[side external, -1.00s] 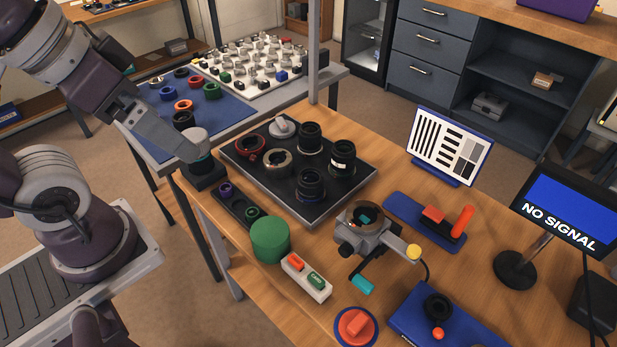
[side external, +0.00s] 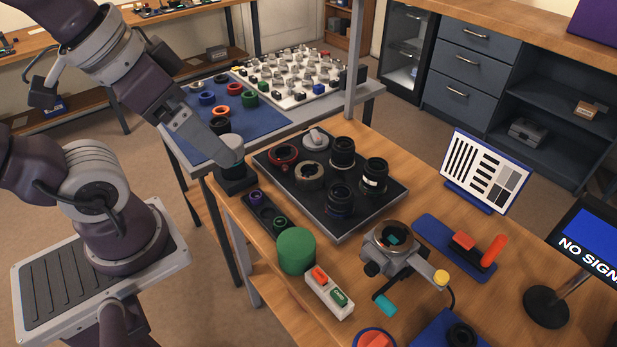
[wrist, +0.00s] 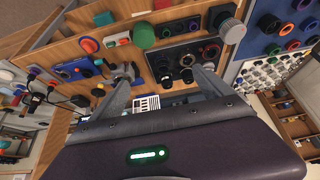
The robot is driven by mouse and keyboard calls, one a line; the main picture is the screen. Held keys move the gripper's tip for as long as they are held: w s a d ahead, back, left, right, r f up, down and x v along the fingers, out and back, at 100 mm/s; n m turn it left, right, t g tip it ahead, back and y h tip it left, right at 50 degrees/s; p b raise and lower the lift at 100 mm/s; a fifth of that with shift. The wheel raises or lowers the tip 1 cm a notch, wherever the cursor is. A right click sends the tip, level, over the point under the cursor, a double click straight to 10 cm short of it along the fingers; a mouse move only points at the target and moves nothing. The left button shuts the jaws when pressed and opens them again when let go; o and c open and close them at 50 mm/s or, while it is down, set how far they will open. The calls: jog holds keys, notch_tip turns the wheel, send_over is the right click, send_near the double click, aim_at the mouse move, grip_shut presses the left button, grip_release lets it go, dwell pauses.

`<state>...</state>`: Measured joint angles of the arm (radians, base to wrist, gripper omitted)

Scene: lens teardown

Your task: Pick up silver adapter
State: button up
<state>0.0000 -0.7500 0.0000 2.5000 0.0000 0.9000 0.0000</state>
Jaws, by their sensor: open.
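A pale metallic ring (side external: 309,175) lies on the black tray (side external: 330,228), between a dark red ring (side external: 284,154) and the black lenses. A grey knobbed piece (side external: 315,141) sits at the tray's back edge. A grey-topped cylinder (side external: 232,146) stands on a black block left of the tray; it also shows in the wrist view (wrist: 233,31). I cannot tell for sure which is the silver adapter. My gripper (wrist: 162,72) is open and empty, its fingers wide apart. In the side view my gripper (side external: 226,160) overlaps the cylinder; contact is unclear.
Several black lenses (side external: 340,198) stand upright on the tray. A green cylinder (side external: 296,251), a red-and-green button box (side external: 329,295) and a clamp device (side external: 391,247) are in front. A blue mat (side external: 205,138) with rings lies on the table behind. A grey post (side external: 354,70) rises behind the tray.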

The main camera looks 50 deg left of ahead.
jog(key=w+a+f+m+g, duration=0.1)
jog(key=w+a+m+g, duration=0.15)
jog(key=w+m, duration=0.6)
jog(key=m+g, duration=0.3)
jog(key=m, duration=0.7)
send_over(308, 173)
jog(key=shift+n, duration=0.25)
jog(key=f, duration=1.3)
jog(key=s+f, duration=0.1)
jog(key=f, duration=0.6)
jog(key=shift+a+f, duration=0.15)
jog(key=shift+m, duration=0.6)
jog(key=f, duration=0.6)
jog(key=w+f, duration=0.1)
jog(key=f, duration=0.2)
jog(key=shift+w+f, duration=0.1)
jog(key=shift+f, duration=0.25)
jog(key=c, duration=1.5)
